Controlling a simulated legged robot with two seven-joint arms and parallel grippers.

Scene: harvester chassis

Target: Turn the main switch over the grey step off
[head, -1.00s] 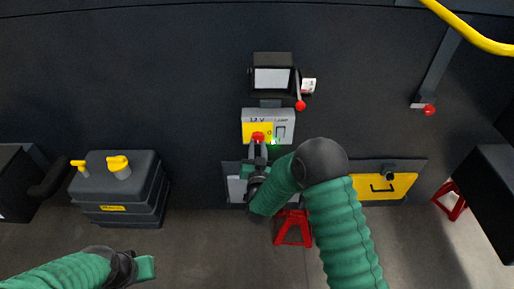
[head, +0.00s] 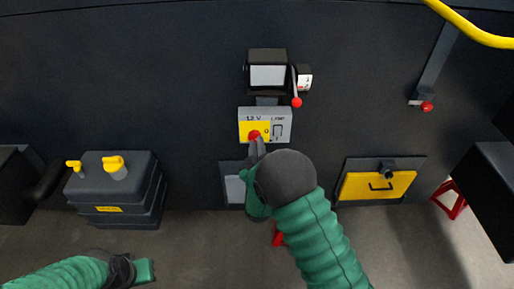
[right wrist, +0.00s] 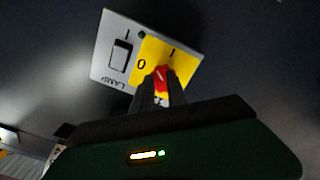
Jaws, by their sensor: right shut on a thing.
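The main switch is a red knob (head: 254,135) on a yellow plate marked 12 V, on the left half of a light grey panel (head: 281,112) on the dark wall. My right gripper (head: 257,147) is shut on the red knob, which also shows between the fingers in the right wrist view (right wrist: 162,76). There the marks 0 and 1 are readable on the yellow plate (right wrist: 184,63). The small indicator by the plate (right wrist: 141,35) looks dark green, unlit. A grey step (head: 234,188) lies below the panel, partly hidden by my gripper. My left gripper (head: 143,271) is low at left, away from everything.
A lamp rocker (head: 278,131) sits right of the knob. A boxed screen (head: 268,75) and a red-tipped lever (head: 297,101) are above. A dark canister (head: 115,190) stands left, a yellow hatch (head: 377,186) right. A yellow rail (head: 470,33) crosses the upper right.

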